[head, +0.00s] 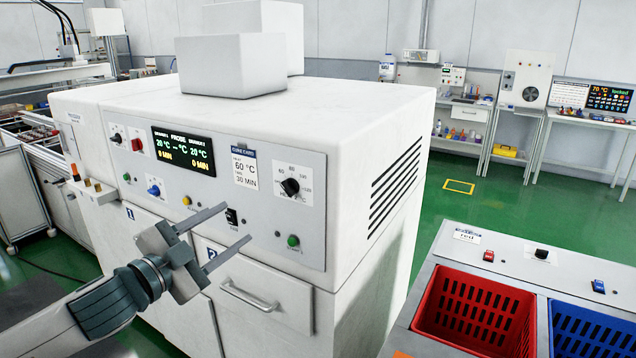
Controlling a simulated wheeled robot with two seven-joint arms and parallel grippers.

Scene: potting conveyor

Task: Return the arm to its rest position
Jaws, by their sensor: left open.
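My left gripper (226,229) is open and empty, with its two thin fingers spread. Its arm comes in from the lower left. The fingers are in front of the control panel (225,200) of a white curing oven (290,140), near a small black switch (231,216) and above the drawer handle (249,295). I cannot tell whether a fingertip touches the panel. The panel display (183,150) reads 20 °C and 0 min. My right gripper is not in view.
A red crate (420,318) and a blue crate (553,330) sit in a grey bench at the lower right. Benches with equipment (465,112) stand along the back wall. Green floor (500,205) is clear between them. A conveyor frame (30,150) is at the left.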

